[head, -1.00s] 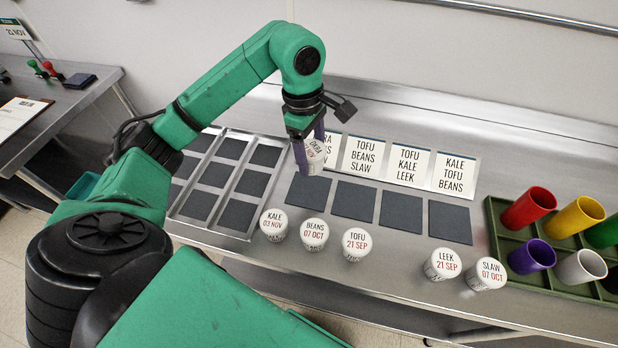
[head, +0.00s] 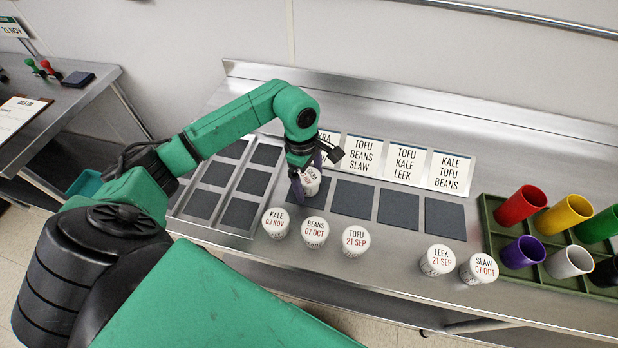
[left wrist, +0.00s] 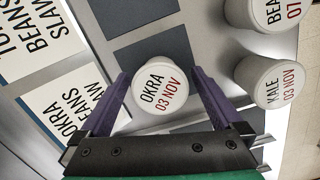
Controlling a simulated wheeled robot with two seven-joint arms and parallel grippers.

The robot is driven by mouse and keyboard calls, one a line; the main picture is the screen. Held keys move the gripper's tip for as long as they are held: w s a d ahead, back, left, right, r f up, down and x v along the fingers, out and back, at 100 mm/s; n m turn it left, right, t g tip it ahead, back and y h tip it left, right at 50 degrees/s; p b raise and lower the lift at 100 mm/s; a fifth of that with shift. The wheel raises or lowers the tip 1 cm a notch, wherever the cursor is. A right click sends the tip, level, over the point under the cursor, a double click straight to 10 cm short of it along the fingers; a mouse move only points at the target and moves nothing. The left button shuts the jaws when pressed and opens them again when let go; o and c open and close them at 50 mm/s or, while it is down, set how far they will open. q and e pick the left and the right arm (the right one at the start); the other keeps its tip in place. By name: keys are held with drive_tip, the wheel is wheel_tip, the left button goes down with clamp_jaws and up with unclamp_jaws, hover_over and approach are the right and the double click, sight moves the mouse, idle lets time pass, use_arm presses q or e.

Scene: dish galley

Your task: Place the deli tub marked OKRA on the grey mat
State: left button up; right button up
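The deli tub marked OKRA (head: 311,183), white with a round lid, is between the fingers of my left gripper (head: 308,176). In the left wrist view the purple fingers (left wrist: 161,82) lie against both sides of the tub (left wrist: 161,88), and its lid reads OKRA 03 NOV. The tub is upright or nearly so, over the leftmost dark grey mat (head: 323,193) of the front row. This mat (left wrist: 153,58) also shows beside the tub in the left wrist view. I cannot tell whether the tub's base touches it. My right gripper is not in view.
Tubs marked KALE (head: 275,222), BEANS (head: 315,232) and TOFU (head: 355,240) stand close in front. LEEK (head: 437,259) and SLAW (head: 479,268) stand farther right. Label cards (head: 364,156) stand behind the mats. A metal rack (head: 227,229) is at left, a green crate of cups (head: 487,213) at right.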

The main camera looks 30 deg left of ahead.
use_arm(q)
drive_tip(key=shift+r, duration=0.2)
drive_tip(key=shift+w+r, duration=0.1)
drive_tip(key=shift+r, duration=0.15)
drive_tip(key=r+b, duration=0.1)
drive_tip(key=r, duration=0.2)
drive_tip(key=a+r+b, duration=0.1)
drive_tip(key=r, duration=0.3)
drive_tip(key=r+b, duration=0.1)
drive_tip(key=r, duration=0.2)
drive_tip(key=shift+a+r+b, duration=0.2)
drive_tip(key=shift+r+b, duration=0.1)
drive_tip(key=shift+r, duration=0.4)
